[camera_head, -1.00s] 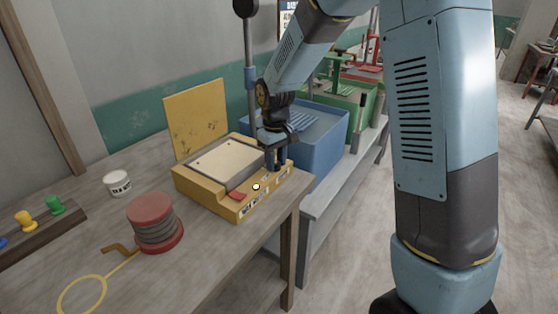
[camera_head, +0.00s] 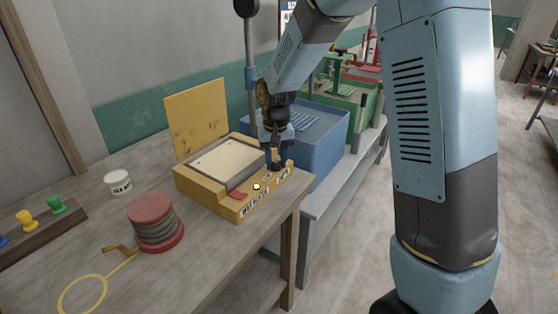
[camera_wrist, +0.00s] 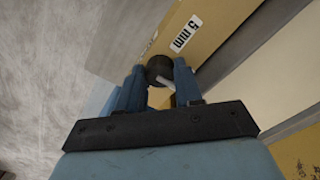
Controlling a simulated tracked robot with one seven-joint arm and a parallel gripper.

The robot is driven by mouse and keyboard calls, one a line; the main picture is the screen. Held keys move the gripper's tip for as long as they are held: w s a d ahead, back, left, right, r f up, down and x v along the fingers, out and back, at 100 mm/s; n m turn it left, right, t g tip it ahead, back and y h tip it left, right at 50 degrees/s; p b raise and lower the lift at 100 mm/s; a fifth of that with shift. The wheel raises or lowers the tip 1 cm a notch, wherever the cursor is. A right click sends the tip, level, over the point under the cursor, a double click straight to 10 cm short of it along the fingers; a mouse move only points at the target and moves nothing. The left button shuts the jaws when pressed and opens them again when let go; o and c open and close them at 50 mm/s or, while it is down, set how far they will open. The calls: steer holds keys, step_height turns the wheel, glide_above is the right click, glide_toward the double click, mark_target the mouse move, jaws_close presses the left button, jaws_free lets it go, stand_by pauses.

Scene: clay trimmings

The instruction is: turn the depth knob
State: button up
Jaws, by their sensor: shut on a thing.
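A yellow machine (camera_head: 212,204) with a pale flat plate (camera_head: 228,163) on top and a raised yellow back panel (camera_head: 197,118) sits on the wooden table. My gripper (camera_head: 277,163) reaches down at the machine's far right front corner. In the wrist view my gripper (camera_wrist: 158,84) has its blue fingers closed around a dark round knob (camera_wrist: 157,67) with a pale pointer mark. In the head view the knob is hidden by the fingers.
A red and grey spool-like object (camera_head: 155,222), a white cup (camera_head: 118,182) and a wooden rack with coloured pegs (camera_head: 40,222) stand on the table (camera_head: 230,260). A blue bin (camera_head: 318,142) is close behind my gripper. A thin upright post (camera_head: 250,90) stands near my arm.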

mark_target(276, 162)
steer(key=shift+a, duration=0.1)
steer(key=o, duration=0.7)
steer(key=shift+w, duration=0.1)
steer(key=shift+o, duration=0.2)
step_height(276, 162, up, 14)
stand_by(0.4)
steer(key=s+d+r+t, duration=0.3)
steer(key=s+d+r, duration=0.4)
steer(key=s+d, duration=0.45)
steer(key=s+d+t, duration=0.1)
steer(key=s+d, duration=0.3)
steer(key=s, duration=0.3)
steer(key=s+d+m+t, duration=0.1)
steer(key=s+d, duration=0.3)
steer(key=s, duration=0.3)
steer(key=shift+s+d+t, duration=0.15)
steer(key=shift+d+t, duration=0.05)
steer(key=shift+t, duration=0.1)
